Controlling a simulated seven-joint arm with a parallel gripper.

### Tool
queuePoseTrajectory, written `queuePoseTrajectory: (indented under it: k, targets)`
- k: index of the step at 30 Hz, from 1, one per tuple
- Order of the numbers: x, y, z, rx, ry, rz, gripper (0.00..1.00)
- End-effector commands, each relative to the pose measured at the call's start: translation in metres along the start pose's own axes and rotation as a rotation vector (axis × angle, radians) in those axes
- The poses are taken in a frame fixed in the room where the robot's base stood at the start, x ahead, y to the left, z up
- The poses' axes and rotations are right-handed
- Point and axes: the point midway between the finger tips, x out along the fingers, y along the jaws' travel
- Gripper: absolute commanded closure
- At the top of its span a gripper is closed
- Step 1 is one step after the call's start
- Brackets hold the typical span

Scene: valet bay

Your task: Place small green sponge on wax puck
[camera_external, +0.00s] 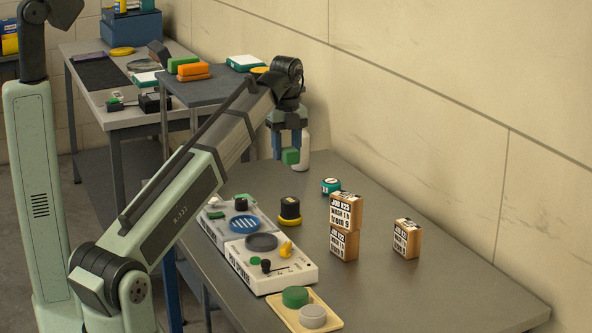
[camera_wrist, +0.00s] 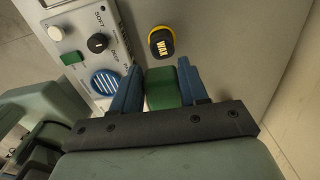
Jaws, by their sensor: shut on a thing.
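My gripper (camera_external: 287,148) hangs above the back part of the grey table, with its blue fingers shut on a small green sponge (camera_external: 291,157). The sponge shows as a green block between the fingers in the wrist view (camera_wrist: 160,88). The wax puck (camera_external: 289,208), black with a yellow rim, stands on the table below the sponge in the outside view. In the wrist view the wax puck (camera_wrist: 162,42) shows its WAX label, beyond the fingertips and apart from the sponge.
White control panels (camera_external: 272,272) with knobs and round pads stand left of the puck. A yellow tray (camera_external: 330,324) holds green and grey cylinders. Labelled wooden blocks (camera_external: 344,228) are stacked to the right. A white bottle (camera_external: 304,158) and a teal can (camera_external: 331,187) stand near the wall.

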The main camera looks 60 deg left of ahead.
Motion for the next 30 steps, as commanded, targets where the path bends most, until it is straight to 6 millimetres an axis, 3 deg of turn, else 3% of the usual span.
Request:
queuePoseTrajectory:
  k: [5, 13, 30]
  targets:
    - [0.014, 0.001, 0.0, -0.017, 0.0, 0.001, 0.85]
    - [0.054, 0.001, 0.0, -0.016, 0.001, 0.001, 0.85]
    - [0.1, 0.0, 0.0, -0.015, 0.0, -0.001, 0.85]
